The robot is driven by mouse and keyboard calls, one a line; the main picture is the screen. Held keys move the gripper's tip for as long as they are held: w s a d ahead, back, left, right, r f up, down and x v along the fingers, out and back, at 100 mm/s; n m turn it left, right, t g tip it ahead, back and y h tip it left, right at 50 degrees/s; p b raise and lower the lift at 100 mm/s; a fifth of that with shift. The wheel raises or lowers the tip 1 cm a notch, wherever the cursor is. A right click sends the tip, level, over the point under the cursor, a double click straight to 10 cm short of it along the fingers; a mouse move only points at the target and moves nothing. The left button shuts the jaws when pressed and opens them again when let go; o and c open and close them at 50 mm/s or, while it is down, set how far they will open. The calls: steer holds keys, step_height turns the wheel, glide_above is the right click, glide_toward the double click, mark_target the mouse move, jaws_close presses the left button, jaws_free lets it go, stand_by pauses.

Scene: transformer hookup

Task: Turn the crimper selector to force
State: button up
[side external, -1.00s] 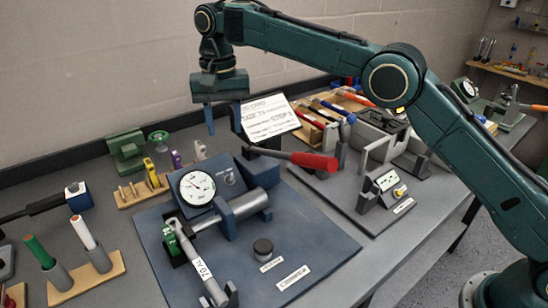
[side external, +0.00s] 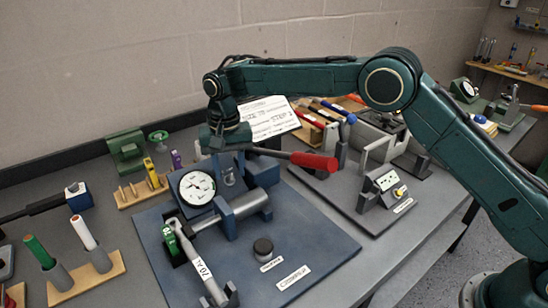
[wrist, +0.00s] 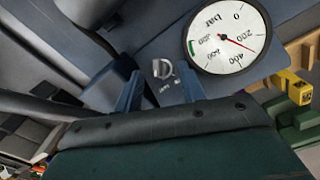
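The crimper is a blue unit on a blue base plate (side external: 330,245), with a round white pressure gauge (side external: 197,187) and a red-handled lever (side external: 313,160). The selector (wrist: 163,69) is a small light grey knob with tiny lettering beside the gauge; it also shows in the side view (side external: 229,176). The lettering is too small to read. My gripper (wrist: 161,76) is open, with one blue finger on either side of the selector as seen in the wrist view. In the side view my gripper (side external: 228,160) is low over the crimper, pointing down. I cannot tell whether the fingers touch the knob.
The lever passes just right of my gripper. A white instruction card (side external: 268,118) stands behind. A grey tube marked 70 AL (side external: 200,265) and a black knob (side external: 263,247) are on the crimper plate.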

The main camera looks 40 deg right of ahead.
steer(key=shift+f, duration=0.35)
jaws_close()
steer(key=shift+w+a+n+h, duration=0.2)
steer(key=shift+n+h, duration=0.5)
steer(key=shift+n, duration=0.3)
steer(key=shift+s, duration=0.1)
stand_by(0.5)
jaws_free()
steer(key=shift+s+n, duration=0.1)
steer(key=shift+n, duration=0.2)
